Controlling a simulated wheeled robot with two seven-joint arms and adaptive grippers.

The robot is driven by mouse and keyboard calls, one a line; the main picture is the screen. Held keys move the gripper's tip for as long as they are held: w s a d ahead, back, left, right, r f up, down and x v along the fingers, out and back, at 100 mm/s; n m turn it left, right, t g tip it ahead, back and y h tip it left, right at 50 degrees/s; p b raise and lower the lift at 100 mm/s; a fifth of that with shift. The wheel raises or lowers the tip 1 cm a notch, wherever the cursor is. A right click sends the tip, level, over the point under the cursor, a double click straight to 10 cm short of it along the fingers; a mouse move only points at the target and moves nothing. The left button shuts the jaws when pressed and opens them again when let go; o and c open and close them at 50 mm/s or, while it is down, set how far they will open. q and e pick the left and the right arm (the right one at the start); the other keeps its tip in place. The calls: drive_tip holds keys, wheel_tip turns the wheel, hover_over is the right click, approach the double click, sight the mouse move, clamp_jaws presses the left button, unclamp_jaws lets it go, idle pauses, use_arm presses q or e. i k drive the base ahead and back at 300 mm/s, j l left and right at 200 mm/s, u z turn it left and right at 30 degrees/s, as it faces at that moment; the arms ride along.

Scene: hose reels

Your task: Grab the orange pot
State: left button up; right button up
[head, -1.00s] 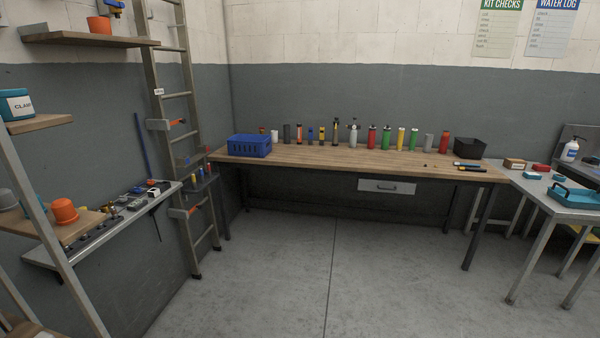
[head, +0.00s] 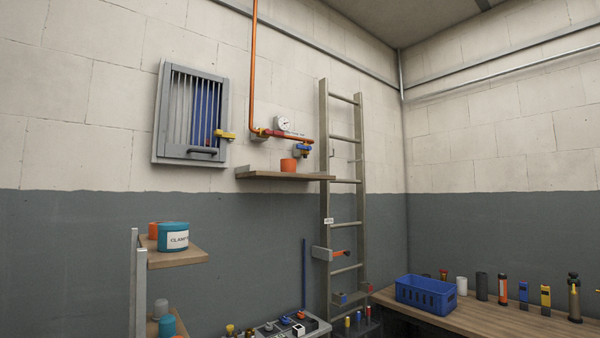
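An orange pot (head: 289,165) stands upright on a small wooden wall shelf (head: 262,176), high on the wall left of the ladder. Neither of my grippers is in view.
A metal ladder (head: 325,225) leans at the wall right of the pot's shelf. A barred cabinet (head: 191,115) hangs to its left. A workbench (head: 480,318) with a blue basket (head: 426,294) and several bottles is at the right.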

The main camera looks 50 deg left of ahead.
sight(289, 165)
drive_tip(key=i, duration=0.8)
drive_tip(key=i+l+u, duration=0.1)
drive_tip(key=i+u, duration=0.15)
drive_tip(key=i, duration=0.55)
drive_tip(key=i+u, duration=0.45)
drive_tip(key=i+l+u, duration=0.15)
drive_tip(key=u, duration=0.25)
drive_tip(key=i+l+u, duration=0.3)
drive_tip(key=u, duration=0.15)
drive_tip(key=i+l+u, duration=0.25)
drive_tip(key=u, duration=0.15)
drive_tip(key=i+l+u, duration=0.4)
drive_tip(key=l+u, duration=0.2)
drive_tip(key=l, duration=0.15)
